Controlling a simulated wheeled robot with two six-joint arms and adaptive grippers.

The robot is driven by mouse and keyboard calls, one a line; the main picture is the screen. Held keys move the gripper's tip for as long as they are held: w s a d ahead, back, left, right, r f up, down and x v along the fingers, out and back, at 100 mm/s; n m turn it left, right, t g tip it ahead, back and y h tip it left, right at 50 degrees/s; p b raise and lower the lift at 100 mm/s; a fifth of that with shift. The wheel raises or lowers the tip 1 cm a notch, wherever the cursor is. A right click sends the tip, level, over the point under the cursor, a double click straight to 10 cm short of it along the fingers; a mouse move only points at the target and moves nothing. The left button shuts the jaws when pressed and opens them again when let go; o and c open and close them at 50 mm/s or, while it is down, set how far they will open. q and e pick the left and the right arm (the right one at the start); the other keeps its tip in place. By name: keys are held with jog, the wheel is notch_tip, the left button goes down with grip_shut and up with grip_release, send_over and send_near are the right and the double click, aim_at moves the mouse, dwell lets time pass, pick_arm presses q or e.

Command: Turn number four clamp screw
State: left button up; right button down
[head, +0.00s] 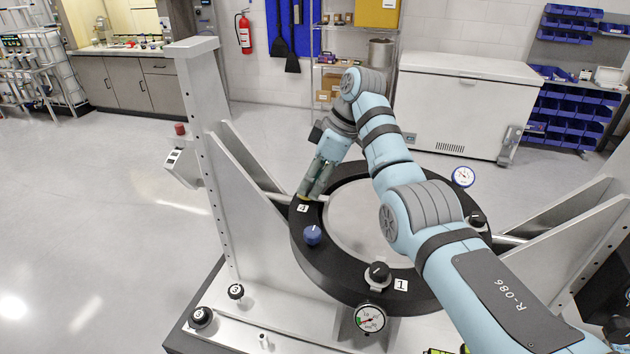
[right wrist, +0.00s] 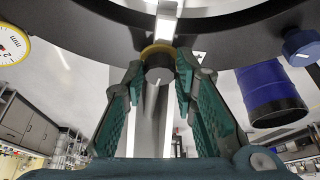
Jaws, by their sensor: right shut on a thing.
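The number four clamp screw sits on the black ring (head: 345,283) beside the label 4 (head: 303,208). In the head view my right gripper (head: 310,194) reaches down onto that spot and hides most of the screw. In the right wrist view the screw (right wrist: 158,66) shows a dark knob with a pale line on its end and a yellow collar against the ring. The teal fingers of my right gripper stand on both sides of the knob, shut on it. My left gripper is in neither view.
A blue knob (head: 312,235) and a black knob (head: 377,271) by label 1 stand on the ring. Dial gauges (head: 369,318) (head: 462,177) sit at its edge. A grey upright frame (head: 203,140) rises to the left.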

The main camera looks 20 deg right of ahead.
jog(key=shift+f+n+g, duration=0.1)
jog(key=shift+n+g, duration=0.2)
jog(key=shift+n, duration=0.3)
jog(key=shift+f, duration=0.1)
jog(key=c, duration=1.4)
grip_release()
jog(key=shift+a, duration=0.1)
jog(key=shift+c, duration=0.2)
jog(key=shift+o, duration=0.7)
jog(key=shift+w+a, duration=0.1)
jog(key=shift+a, duration=0.05)
jog(key=shift+d, duration=0.2)
